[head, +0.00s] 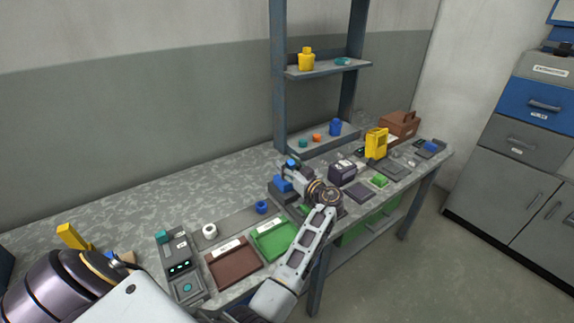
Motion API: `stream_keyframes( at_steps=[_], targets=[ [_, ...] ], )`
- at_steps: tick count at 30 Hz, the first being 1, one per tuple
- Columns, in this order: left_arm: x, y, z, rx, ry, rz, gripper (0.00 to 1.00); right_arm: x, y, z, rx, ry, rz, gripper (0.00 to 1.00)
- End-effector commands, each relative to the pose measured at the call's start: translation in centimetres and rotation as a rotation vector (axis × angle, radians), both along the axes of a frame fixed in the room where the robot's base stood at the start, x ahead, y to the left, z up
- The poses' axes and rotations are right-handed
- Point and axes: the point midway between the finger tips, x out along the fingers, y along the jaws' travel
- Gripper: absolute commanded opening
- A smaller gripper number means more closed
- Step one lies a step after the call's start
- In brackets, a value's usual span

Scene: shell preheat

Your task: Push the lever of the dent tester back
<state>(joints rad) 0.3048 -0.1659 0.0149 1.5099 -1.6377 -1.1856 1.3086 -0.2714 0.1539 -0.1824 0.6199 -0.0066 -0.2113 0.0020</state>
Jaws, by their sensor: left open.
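My left gripper (294,175) is open, over the middle of the bench. Its fingers are around or beside the upper part of a dark device with blue parts (281,186), which appears to be the dent tester. A small blue knob (290,162) shows at the fingertips and may be the end of its lever. I cannot tell whether the fingers touch it. My wrist and forearm hide the right side of the device. My right gripper is not in view.
Left of the device are a green tray (273,240), a brown tray (233,264), a blue ring (262,207), a white roll (209,230) and a grey instrument (176,262). To the right stand a dark box (342,170) and a yellow device (376,143). A shelf rack (279,80) rises behind.

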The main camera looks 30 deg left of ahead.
Motion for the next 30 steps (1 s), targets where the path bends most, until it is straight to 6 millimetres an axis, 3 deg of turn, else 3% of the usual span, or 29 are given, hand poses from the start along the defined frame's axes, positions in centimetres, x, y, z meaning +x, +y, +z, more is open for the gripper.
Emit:
stream_keyframes(
  at_steps=[7, 18, 30],
  targets=[
    [0.00, 0.00, -0.03, 0.000, 0.000, 0.000, 0.45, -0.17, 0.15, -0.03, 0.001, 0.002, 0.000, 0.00],
    [0.01, 0.02, 0.00, 0.000, 0.000, 0.000, 0.00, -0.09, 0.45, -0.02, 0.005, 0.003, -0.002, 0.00],
    [0.03, 0.46, 0.10, -0.007, 0.002, 0.000, 0.00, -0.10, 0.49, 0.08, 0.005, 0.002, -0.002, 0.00]
  ],
)
